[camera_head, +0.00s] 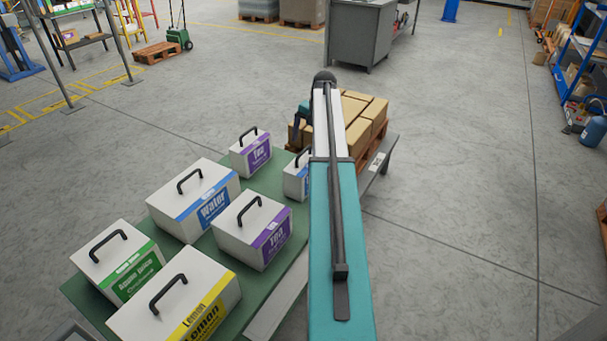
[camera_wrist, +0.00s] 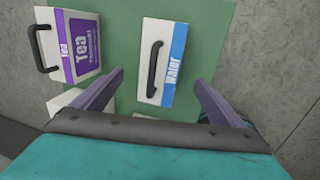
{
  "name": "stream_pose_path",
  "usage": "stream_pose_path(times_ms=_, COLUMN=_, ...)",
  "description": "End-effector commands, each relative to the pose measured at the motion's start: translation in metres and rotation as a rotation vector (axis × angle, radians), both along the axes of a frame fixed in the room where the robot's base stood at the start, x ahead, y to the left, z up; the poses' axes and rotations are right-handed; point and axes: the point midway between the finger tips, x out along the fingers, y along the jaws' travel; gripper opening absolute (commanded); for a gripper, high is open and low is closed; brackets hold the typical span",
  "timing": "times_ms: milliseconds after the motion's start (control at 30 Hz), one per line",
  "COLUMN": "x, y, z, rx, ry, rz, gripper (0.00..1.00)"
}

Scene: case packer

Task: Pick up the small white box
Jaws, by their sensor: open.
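A small white box with a blue "Water" label (camera_head: 294,181) stands on the green table top, partly hidden behind my arm in the head view. In the wrist view this water box (camera_wrist: 143,58) has a dark handle and lies in line with the gap between my fingers. A small white box with a purple "Tea" label (camera_head: 250,154) stands to its left; it also shows in the wrist view (camera_wrist: 88,47). My gripper (camera_wrist: 159,77) is open, with nothing visibly held. I cannot tell its height above the water box. In the head view my arm hides most of it.
Larger white boxes stand on the green table (camera_head: 78,290): water (camera_head: 212,208), tea (camera_head: 270,240), apple juice (camera_head: 125,275) and lemon (camera_head: 205,310). Brown cartons (camera_head: 365,108) sit on a pallet behind. Open floor lies to the right.

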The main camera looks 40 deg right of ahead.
Motion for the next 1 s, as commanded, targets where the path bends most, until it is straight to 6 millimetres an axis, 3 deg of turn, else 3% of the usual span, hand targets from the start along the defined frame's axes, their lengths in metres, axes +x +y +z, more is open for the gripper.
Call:
stream_pose_path(times_ms=333, x=0.008, y=0.002, z=-0.039, rx=0.000, ry=0.000, rz=0.001, gripper=0.92)
stream_pose_path(times_ms=1000, x=0.011, y=0.003, z=-0.054, rx=0.000, ry=0.000, rz=0.002, gripper=0.92)
